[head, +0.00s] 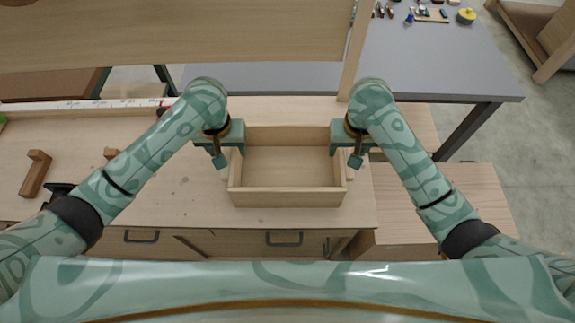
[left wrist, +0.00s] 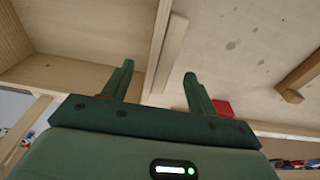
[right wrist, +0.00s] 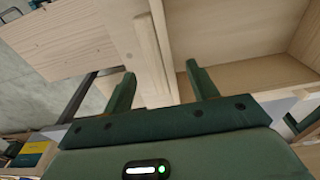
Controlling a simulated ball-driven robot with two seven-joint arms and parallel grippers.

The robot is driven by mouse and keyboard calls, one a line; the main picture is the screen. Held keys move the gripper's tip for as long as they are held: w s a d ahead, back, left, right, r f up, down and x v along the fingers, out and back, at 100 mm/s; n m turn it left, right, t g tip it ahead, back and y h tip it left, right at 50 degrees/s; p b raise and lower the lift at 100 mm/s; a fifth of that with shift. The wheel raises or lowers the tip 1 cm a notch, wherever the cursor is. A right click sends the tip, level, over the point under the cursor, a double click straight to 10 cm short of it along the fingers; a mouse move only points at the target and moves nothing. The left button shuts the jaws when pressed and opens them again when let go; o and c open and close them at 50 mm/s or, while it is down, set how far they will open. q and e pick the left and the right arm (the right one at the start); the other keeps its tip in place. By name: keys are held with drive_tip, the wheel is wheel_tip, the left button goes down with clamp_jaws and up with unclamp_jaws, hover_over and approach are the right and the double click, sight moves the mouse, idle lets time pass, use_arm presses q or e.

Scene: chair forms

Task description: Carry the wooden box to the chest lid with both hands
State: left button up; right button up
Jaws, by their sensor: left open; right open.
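The wooden box (head: 288,197), an open-topped empty tray of pale wood, sits on the workbench near its right end. My left gripper (head: 222,150) is open at the box's left side. In the left wrist view, its fingers (left wrist: 158,72) straddle the left wall and its side strip (left wrist: 168,50). My right gripper (head: 350,150) is open at the right side. In the right wrist view, its fingers (right wrist: 160,72) straddle the right wall and its strip (right wrist: 150,50). Finger contact cannot be told. A lower pale wooden top (head: 450,200) at the right looks like the chest lid.
The workbench (head: 150,210) carries a wooden block (head: 35,173) and a long ruler (head: 80,105) at the left. A grey table (head: 430,60) with small tools stands behind. A wooden panel (head: 180,30) and post rise at the back. Bare floor lies at the far right.

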sight(229, 156)
use_arm(q)
drive_tip(key=shift+w+f, duration=0.15)
drive_tip(key=shift+f, duration=0.85)
drive_tip(key=shift+w+f, duration=0.1)
drive_tip(key=shift+f, duration=0.9)
use_arm(e)
drive_tip(key=shift+w+f, duration=0.15)
drive_tip(key=shift+f, duration=0.85)
drive_tip(key=shift+w+f, duration=0.1)
drive_tip(key=shift+f, duration=0.9)
use_arm(q)
clamp_jaws()
use_arm(e)
clamp_jaws()
